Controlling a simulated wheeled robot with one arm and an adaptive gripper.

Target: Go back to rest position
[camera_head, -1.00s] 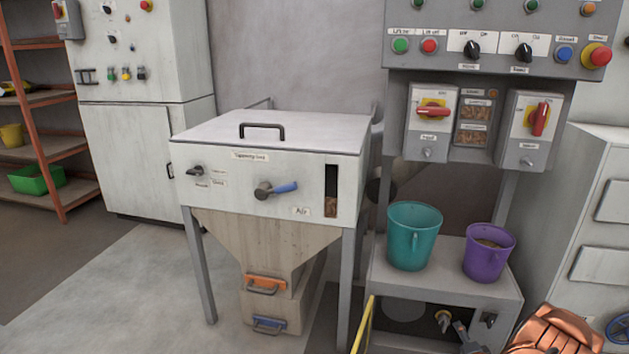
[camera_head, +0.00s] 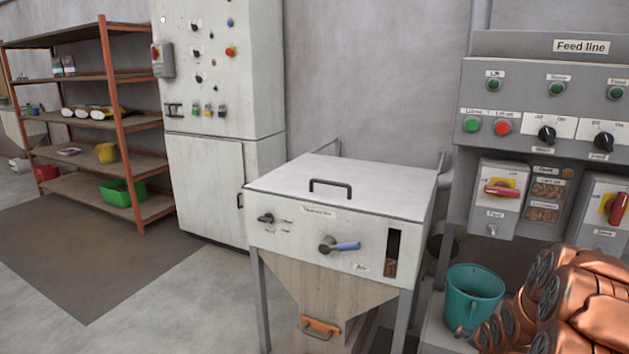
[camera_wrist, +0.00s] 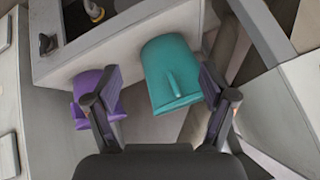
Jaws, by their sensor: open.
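My gripper (camera_wrist: 160,105) shows in the wrist view with its two fingers wide apart and nothing between them. In that view, beyond the fingers, are the teal bucket (camera_wrist: 170,72) and, partly behind the left finger, the purple bucket (camera_wrist: 92,82). In the head view my copper-coloured arm fills the lower right corner, and the gripper itself cannot be made out there. The teal bucket (camera_head: 474,293) stands on the stand below the feed line panel, left of my arm. The purple bucket is hidden in the head view.
A grey hopper (camera_head: 345,215) with a lidded top stands in the middle. The feed line panel (camera_head: 550,125) rises at the right. A tall cabinet (camera_head: 215,185) and an orange-framed shelf (camera_head: 138,150) stand at the left. The floor (camera_head: 140,290) at the front left is clear.

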